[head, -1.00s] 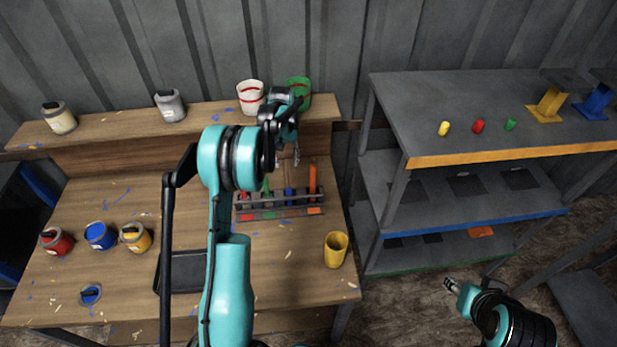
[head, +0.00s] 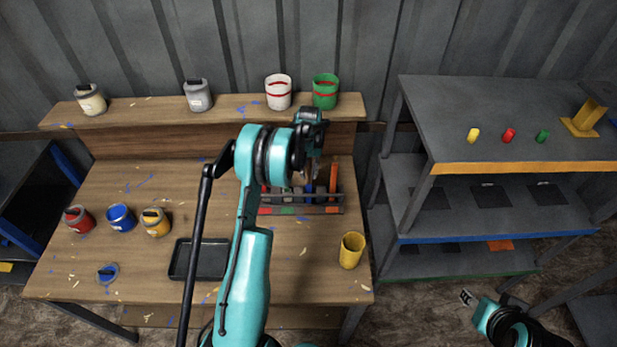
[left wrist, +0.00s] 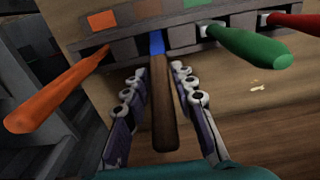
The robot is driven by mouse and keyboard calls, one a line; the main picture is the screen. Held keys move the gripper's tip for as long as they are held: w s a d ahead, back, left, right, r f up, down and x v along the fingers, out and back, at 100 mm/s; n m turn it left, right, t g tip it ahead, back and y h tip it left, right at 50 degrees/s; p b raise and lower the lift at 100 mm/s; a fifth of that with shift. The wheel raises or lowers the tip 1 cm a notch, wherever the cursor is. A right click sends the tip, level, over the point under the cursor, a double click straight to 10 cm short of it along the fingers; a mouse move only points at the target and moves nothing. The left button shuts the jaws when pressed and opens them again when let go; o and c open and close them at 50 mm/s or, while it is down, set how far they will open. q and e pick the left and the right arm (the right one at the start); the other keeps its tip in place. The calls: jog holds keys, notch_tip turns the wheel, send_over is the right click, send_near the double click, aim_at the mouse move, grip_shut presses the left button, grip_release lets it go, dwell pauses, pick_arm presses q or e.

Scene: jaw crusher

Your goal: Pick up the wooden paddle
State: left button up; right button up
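The tool rack (head: 328,209) stands on the workbench and holds several handled tools. In the left wrist view, a brown wooden handle (left wrist: 164,115), which looks like the wooden paddle, sticks out from the rack (left wrist: 122,52), with blue at its rack end. My left gripper (left wrist: 157,110) is open, one finger on each side of this handle; contact is not clear. In the head view my left gripper (head: 311,172) is over the rack and partly hides the tools. My right gripper (head: 467,297) is at the lower right, away from the bench; its opening is too small to judge.
An orange handle (left wrist: 58,92) and a green handle (left wrist: 248,46) flank the wooden one, with a red handle (left wrist: 296,23) farther right. A yellow cup (head: 351,250) and a black tray (head: 182,260) stand on the bench. Paint cans line the ledge behind.

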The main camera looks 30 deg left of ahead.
pick_arm(q)
grip_shut()
